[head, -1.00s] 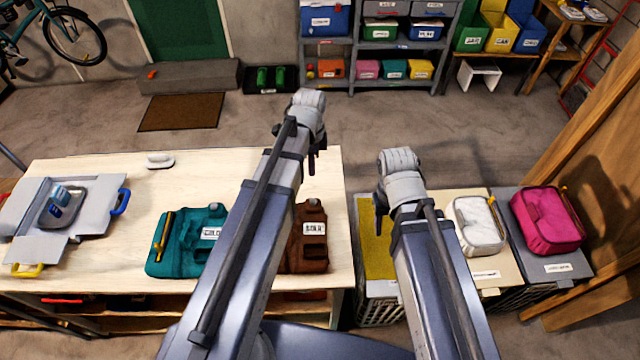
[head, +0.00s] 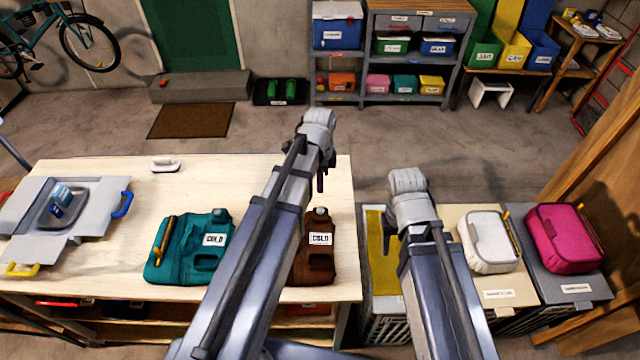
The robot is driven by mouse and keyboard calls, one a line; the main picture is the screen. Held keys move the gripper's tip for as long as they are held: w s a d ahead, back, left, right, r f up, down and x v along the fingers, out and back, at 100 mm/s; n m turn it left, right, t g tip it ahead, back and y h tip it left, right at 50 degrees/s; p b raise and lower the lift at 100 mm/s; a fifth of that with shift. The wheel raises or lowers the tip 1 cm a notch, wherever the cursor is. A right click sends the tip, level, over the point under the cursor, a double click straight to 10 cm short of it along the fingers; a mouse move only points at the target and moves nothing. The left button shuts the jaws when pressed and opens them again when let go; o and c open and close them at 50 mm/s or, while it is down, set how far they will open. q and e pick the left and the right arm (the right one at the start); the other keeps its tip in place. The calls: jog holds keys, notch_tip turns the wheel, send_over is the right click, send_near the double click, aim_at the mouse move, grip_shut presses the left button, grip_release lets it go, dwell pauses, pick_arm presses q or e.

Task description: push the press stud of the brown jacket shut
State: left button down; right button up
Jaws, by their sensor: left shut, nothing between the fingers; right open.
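The brown jacket (head: 318,264) lies folded on the right end of the pale worktop, with a white label reading COLD. My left forearm covers its left part. A small grey spot shows at its top; I cannot tell whether it is the press stud or how the stud stands. My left gripper (head: 321,182) is shut and empty, above the worktop and beyond the jacket's far edge in the picture. My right gripper (head: 387,240) is open and empty, to the right of the worktop, in front of the yellow surface of a bin.
A teal jacket (head: 190,262) with a yellow-handled tool lies left of my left arm. A grey open box (head: 95,200) and a white-handled brush (head: 165,165) are further left. White (head: 487,243) and pink (head: 562,240) bags rest on bins at right. The middle worktop is clear.

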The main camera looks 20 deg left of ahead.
aim_at(320, 209)
pick_arm(q)
notch_tip(320, 209, down, 9)
jog(key=b, duration=0.8)
jog(key=shift+f, duration=0.1)
